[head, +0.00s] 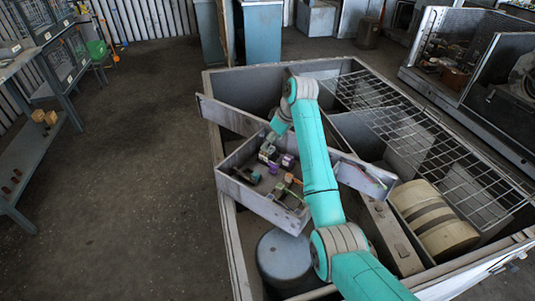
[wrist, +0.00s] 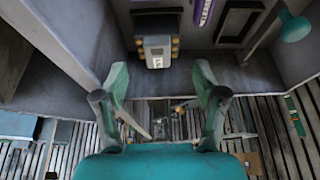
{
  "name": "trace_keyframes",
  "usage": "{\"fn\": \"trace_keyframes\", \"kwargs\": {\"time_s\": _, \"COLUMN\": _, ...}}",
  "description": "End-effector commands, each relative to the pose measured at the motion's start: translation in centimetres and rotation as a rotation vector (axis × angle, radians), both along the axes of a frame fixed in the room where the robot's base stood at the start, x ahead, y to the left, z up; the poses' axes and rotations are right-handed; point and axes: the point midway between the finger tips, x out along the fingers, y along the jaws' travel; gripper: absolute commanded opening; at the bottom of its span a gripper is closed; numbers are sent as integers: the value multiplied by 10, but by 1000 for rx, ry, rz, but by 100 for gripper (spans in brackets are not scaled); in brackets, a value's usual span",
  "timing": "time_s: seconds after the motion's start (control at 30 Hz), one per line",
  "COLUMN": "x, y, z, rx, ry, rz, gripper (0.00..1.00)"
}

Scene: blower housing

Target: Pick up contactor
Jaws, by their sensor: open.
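A grey block with brass terminals on both sides (wrist: 157,50), which looks like the contactor, is in the wrist view at top centre, against the bottom of a grey metal tray (wrist: 240,78). My gripper (wrist: 162,95) is open, with one finger on each side of the picture and nothing between them. The block appears just beyond the fingertips, roughly centred between them, and apart from them. In the head view my gripper (head: 268,152) is over the tray (head: 278,214) among small parts. I cannot clearly pick out the contactor there.
The tray sits within a large open housing (head: 226,215). A purple part (head: 289,161) and a teal knob (head: 255,178) lie in the tray. A grey cylinder (head: 284,262), a beige drum (head: 434,216) and a wire grille (head: 405,120) are in the housing. Floor at left is clear.

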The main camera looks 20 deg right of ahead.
Motion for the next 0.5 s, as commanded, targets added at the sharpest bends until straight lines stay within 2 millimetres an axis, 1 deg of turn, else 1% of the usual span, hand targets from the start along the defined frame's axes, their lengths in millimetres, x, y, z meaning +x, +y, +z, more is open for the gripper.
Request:
{"fn": "trace_keyframes", "kwargs": {"time_s": 0.17, "x": 4, "y": 3, "z": -10, "rx": 0, "ry": 0, "rz": 1, "gripper": 71}}
{"fn": "trace_keyframes", "kwargs": {"time_s": 0.4, "x": 17, "y": 11, "z": -40, "rx": 0, "ry": 0, "rz": 2, "gripper": 71}}
{"fn": "trace_keyframes", "kwargs": {"time_s": 0.5, "x": 19, "y": 12, "z": -48, "rx": 1, "ry": -1, "rz": 2, "gripper": 71}}
